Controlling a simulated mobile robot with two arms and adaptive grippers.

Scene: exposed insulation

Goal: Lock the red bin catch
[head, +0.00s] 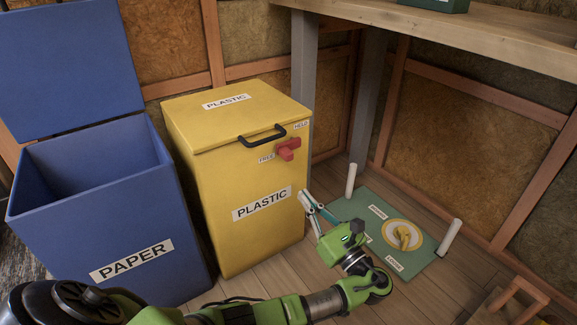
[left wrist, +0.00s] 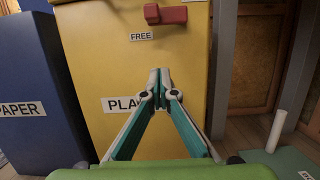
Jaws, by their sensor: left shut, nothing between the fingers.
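The red catch (head: 289,149) is on the front of the yellow PLASTIC bin (head: 235,180), near its upper right edge. A FREE label (head: 266,159) is at its lower left and a HELD label (head: 301,125) at its upper right. The bin's lid is down. In the left wrist view, the catch (left wrist: 166,15) lies roughly level, its knobbed end at left above the FREE label (left wrist: 142,36). My left gripper (head: 306,198) is shut and empty, below the catch and apart from it. Its fingertips (left wrist: 160,86) meet in the wrist view. My right gripper is out of view.
A blue PAPER bin (head: 100,220) with its lid raised stands left of the yellow bin. A wooden bench (head: 480,35) is above. A black handle (head: 263,136) is beside the catch.

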